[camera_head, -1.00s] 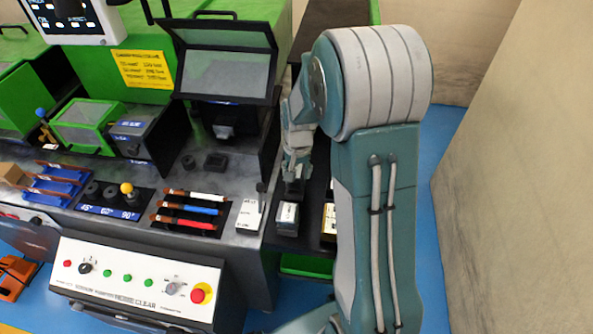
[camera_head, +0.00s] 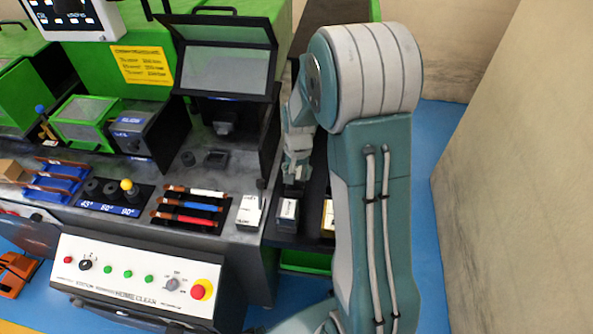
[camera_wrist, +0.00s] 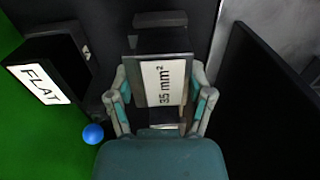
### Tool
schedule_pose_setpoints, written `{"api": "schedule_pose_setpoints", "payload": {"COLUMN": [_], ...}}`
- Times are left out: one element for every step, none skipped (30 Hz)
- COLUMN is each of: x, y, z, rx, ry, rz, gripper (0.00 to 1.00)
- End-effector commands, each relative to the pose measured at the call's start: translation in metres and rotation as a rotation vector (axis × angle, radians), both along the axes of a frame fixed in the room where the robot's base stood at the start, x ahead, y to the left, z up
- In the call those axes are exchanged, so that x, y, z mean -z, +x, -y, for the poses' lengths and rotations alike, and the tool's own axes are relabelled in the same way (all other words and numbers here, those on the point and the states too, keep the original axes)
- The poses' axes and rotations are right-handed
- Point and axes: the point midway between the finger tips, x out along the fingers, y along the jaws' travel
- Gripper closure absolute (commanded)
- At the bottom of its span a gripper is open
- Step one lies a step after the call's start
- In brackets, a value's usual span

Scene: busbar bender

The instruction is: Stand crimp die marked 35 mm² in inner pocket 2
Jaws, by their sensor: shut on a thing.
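The crimp die (camera_wrist: 163,82), a dark block with a white label reading 35 mm², is between the fingers of my gripper (camera_wrist: 163,97) in the wrist view. The fingers are shut on its two sides, and its label faces the camera. In the head view my gripper (camera_head: 296,168) is over the dark shelf at the right end of the bench, behind a small block with a pale label (camera_head: 287,211). The die is too small and dark to make out there. I cannot tell which pocket is inner pocket 2, or whether the die touches anything below.
In the wrist view, a black block marked FLAT (camera_wrist: 42,82) and a blue ball (camera_wrist: 93,134) are at left, and a dark panel (camera_wrist: 268,90) is close at right. A yellow-labelled block (camera_head: 328,218) is beside my arm. The tool tray (camera_head: 190,208) is left.

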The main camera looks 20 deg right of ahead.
Motion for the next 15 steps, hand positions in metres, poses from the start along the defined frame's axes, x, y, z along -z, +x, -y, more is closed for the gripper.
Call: {"api": "schedule_pose_setpoints", "payload": {"x": [0.0008,0.0015,0.0023,0.0029,0.0035,0.0044,0.0051,0.0057,0.0066,0.0073,0.0071,0.007,0.0069,0.0069,0.007], "y": [0.0002,0.0002,0.0001,0.0001,0.0001,0.0001,0.0001,0.0001,0.0001,0.0001,0.0002,0.0002,0.0002,0.0002,0.0002], "z": [0.0,0.0001,0.0,0.0,0.0,0.0,0.0,0.0,0.0,0.0,0.0,0.0,0.0,0.0,0.0], "rx": [0.0,0.0,0.0,0.0,0.0,0.0,0.0,0.0,0.0,0.0,0.0,0.0,0.0,0.0,0.0], "ry": [0.0,0.0,0.0,0.0,0.0,0.0,0.0,0.0,0.0,0.0,0.0,-0.001,-0.001,-0.001,0.0], "rz": [0.0,0.0,0.0,0.0,0.0,0.0,0.0,0.0,0.0,0.0,0.0,0.001,0.001,0.001,0.0], "gripper": [0.9,0.9,0.9,0.9,0.9,0.9,0.9,0.9,0.9,0.9,0.24,0.06,0.0,0.0,0.0]}}
